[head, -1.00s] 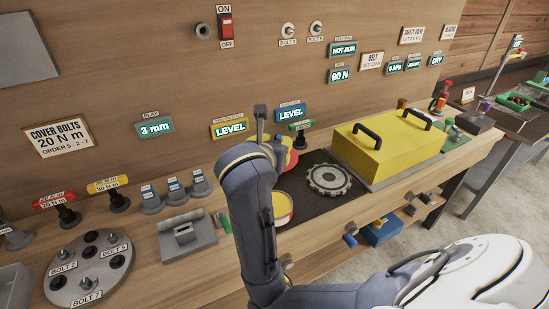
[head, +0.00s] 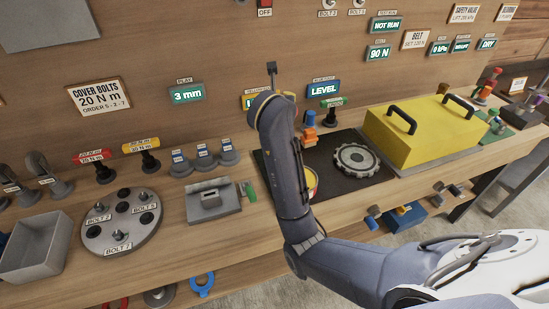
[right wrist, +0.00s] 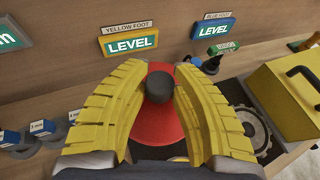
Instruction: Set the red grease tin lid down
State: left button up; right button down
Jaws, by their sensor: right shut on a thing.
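The red grease tin lid (right wrist: 156,122) shows in the right wrist view as a red disc with a dark round knob (right wrist: 159,87) on top. My right gripper (right wrist: 160,75) has its two yellow ribbed fingers closed around the knob. In the head view my right arm hides the gripper and the lid. An open tin (head: 312,183) with a yellow inside and red outside stands on the dark mat, mostly hidden behind the arm. I cannot tell how high the lid is above the bench. My left gripper is in neither view.
A toothed metal ring (head: 356,159) lies on the dark mat (head: 338,181), with a yellow box with two handles (head: 424,136) to its right. A grey block fixture (head: 213,201) and a round bolt plate (head: 121,223) stand left. Bare wood (head: 262,222) lies in front of the mat.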

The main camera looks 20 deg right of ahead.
jog(key=shift+w+a+f+y, duration=0.2)
jog(key=shift+w+a+y, duration=0.1)
jog(key=shift+w+a, duration=0.1)
jog(key=shift+w+f, duration=0.1)
jog(key=shift+f, duration=0.25)
notch_tip(320, 180, down, 19)
jog(key=shift+r, duration=0.1)
jog(key=c, duration=1.1)
grip_release()
jog(key=shift+c, duration=0.2)
jog(key=v, duration=1.2)
